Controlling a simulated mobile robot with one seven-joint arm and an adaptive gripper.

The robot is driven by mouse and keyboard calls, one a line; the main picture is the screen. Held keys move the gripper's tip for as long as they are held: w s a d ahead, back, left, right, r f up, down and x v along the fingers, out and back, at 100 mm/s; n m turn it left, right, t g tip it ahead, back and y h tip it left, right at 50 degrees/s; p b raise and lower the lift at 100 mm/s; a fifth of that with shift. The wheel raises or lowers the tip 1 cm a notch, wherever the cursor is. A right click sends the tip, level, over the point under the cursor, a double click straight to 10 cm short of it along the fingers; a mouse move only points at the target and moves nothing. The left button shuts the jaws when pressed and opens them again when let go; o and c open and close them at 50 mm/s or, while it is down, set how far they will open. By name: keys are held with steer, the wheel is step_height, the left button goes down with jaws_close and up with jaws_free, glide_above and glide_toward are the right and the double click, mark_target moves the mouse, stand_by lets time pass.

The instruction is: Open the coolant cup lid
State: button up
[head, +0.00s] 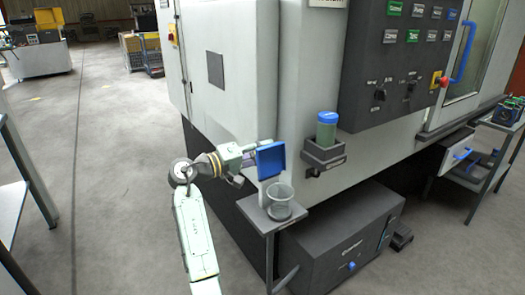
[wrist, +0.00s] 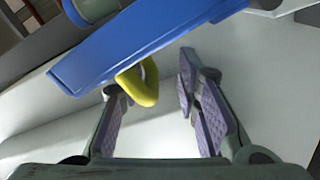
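A blue square lid (head: 270,160) stands steeply tilted beside the machine, above a small side table. In the wrist view the lid (wrist: 150,40) is a blue slab across the top, with a yellow loop handle (wrist: 140,82) on its near side. My gripper (head: 247,163) is just left of the lid in the head view. In the wrist view its fingers (wrist: 160,105) are apart, with the yellow loop between them, closer to the left finger. Whether that finger touches the loop I cannot tell. A clear cup (head: 280,203) stands on the table, below the lid.
The small side table (head: 290,221) is close to the machine. A green bottle with a blue cap (head: 327,128) sits in a dark holder (head: 323,155) on the machine wall. A dark box unit (head: 345,240) stands low at right. Open floor lies to the left.

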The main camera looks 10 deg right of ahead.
steer(key=v, duration=1.2)
